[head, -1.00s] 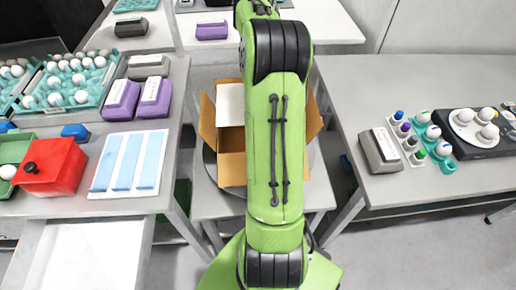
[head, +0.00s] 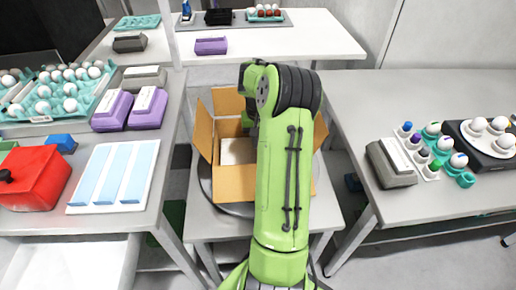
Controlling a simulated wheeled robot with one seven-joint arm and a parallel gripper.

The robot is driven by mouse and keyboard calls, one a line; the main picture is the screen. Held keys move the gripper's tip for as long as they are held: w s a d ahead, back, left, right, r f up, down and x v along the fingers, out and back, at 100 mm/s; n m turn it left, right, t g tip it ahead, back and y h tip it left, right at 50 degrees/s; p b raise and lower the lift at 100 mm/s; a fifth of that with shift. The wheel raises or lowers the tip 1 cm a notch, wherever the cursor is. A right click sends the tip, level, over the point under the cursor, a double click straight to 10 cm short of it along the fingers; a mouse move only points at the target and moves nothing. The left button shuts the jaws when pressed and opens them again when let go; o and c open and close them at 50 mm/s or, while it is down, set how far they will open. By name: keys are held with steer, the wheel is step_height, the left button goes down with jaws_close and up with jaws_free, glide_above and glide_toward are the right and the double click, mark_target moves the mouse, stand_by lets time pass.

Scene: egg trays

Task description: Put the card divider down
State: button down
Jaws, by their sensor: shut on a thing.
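The card divider (head: 238,151) is a pale flat panel inside the open cardboard box (head: 236,184), between its raised flaps. Its right part is hidden behind my green arm. My gripper (head: 251,122) shows only as a dark part at the left edge of the arm, above the box. It is shut on the card divider; its fingertips are mostly hidden. I cannot tell whether the divider touches what lies under it.
The box stands on a round dark plate on a low grey table (head: 205,226). The left table holds egg trays (head: 62,92), purple cartons (head: 147,108), a red box (head: 36,178) and a blue-striped board (head: 115,176). The right table holds a grey carton (head: 391,163) and egg cups.

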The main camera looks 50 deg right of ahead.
steer(key=shift+f, duration=0.9)
steer(key=c, duration=1.2)
jaws_free()
steer(key=shift+f, duration=0.1)
steer(key=shift+c, duration=0.2)
